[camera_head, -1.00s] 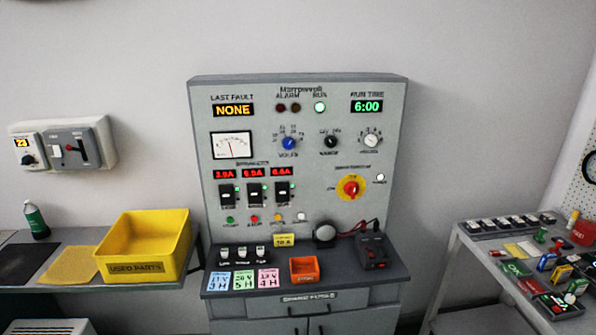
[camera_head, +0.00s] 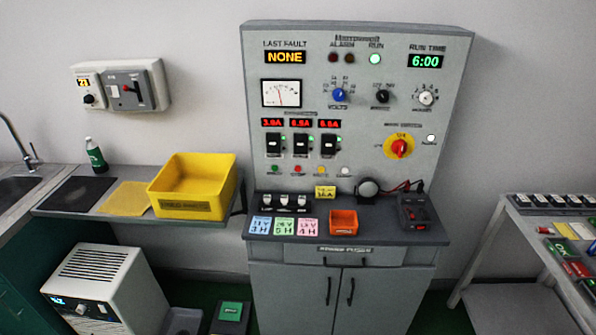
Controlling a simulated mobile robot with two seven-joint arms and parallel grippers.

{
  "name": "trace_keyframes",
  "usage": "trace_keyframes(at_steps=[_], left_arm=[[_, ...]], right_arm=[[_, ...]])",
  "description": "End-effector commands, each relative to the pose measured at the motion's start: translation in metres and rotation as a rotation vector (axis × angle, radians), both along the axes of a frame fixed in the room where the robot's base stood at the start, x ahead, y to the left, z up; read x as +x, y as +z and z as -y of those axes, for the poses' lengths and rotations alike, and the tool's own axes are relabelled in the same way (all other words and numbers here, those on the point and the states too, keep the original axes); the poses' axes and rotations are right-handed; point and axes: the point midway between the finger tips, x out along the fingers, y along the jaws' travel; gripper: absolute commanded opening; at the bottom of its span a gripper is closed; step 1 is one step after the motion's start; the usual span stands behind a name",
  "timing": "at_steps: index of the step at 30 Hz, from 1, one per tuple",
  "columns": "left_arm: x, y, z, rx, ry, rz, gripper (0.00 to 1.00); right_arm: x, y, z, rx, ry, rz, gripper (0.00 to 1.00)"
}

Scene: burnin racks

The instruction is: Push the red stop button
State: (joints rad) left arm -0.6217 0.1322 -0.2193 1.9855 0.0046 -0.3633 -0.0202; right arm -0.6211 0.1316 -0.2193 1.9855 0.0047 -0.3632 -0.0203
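The red stop button (camera_head: 297,170) is a small round button in the row under the breakers on the grey control panel (camera_head: 358,220). A green button (camera_head: 274,169) is to its left, and amber and white buttons are to its right. A larger red rotary knob on a yellow disc (camera_head: 399,147) is on the panel's right side. The green RUN lamp (camera_head: 375,59) is lit, the fault display (camera_head: 285,57) reads NONE and the run time reads 6:00. Neither of my grippers is in view.
The panel's cabinet ledge holds coloured cards, an orange bin (camera_head: 343,222) and a dark device (camera_head: 414,213). A yellow bin (camera_head: 192,187) sits on the left bench, with a white unit (camera_head: 108,290) below. A cart (camera_head: 519,208) of parts stands at right.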

Motion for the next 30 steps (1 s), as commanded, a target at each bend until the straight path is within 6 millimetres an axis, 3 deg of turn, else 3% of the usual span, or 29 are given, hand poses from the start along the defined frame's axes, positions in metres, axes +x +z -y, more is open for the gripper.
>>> trace_keyframes(at_steps=[1,3,4,30], left_arm=[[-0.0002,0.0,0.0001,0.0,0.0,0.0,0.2],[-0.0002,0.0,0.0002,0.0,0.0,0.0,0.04],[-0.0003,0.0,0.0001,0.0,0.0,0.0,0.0],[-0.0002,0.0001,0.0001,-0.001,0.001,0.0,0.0]], right_arm=[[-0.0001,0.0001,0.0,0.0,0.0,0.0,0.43],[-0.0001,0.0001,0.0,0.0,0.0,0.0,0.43],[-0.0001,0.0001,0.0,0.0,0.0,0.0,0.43],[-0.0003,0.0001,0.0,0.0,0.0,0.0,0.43]])
